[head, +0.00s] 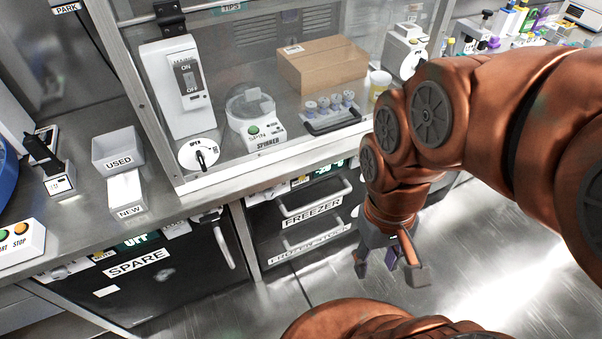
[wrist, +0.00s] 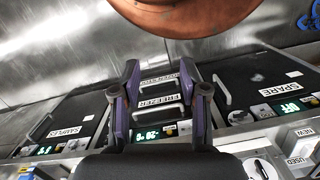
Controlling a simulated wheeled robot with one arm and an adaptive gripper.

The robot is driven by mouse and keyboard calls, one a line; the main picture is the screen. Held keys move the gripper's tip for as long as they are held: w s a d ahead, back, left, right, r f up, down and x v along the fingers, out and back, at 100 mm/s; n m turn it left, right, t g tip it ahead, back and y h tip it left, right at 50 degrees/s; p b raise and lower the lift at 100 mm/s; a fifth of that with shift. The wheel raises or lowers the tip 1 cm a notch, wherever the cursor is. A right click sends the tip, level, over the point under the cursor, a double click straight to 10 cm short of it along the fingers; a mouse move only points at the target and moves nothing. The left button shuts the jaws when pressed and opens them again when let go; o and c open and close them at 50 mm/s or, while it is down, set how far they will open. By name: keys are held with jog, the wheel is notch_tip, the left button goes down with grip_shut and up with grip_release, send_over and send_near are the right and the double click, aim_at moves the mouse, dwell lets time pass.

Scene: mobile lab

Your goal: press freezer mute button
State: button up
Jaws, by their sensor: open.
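The freezer (head: 312,206) is a dark drawer unit with a white FREEZER label, under the counter in the head view. It also shows between my fingers in the wrist view (wrist: 158,101). Its control strip (head: 300,182) runs above the drawer, with a lit green display (wrist: 146,134) and a small yellow-and-black patch (wrist: 168,131). The mute button itself is too small to make out. My gripper (head: 391,263) is open and empty, fingers pointing down, in front and to the right of the freezer. It is apart from the control strip. Both fingers also frame the wrist view (wrist: 158,80).
The SPARE unit (head: 140,262) stands left of the freezer, with its own handle and panel. A SAMPLES unit (wrist: 65,130) shows on the other side. The counter edge overhangs the panels. A spinner (head: 254,117) and a cardboard box (head: 322,65) stand behind glass above. The floor (head: 490,270) is clear.

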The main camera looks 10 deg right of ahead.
grip_shut()
dwell(1.4)
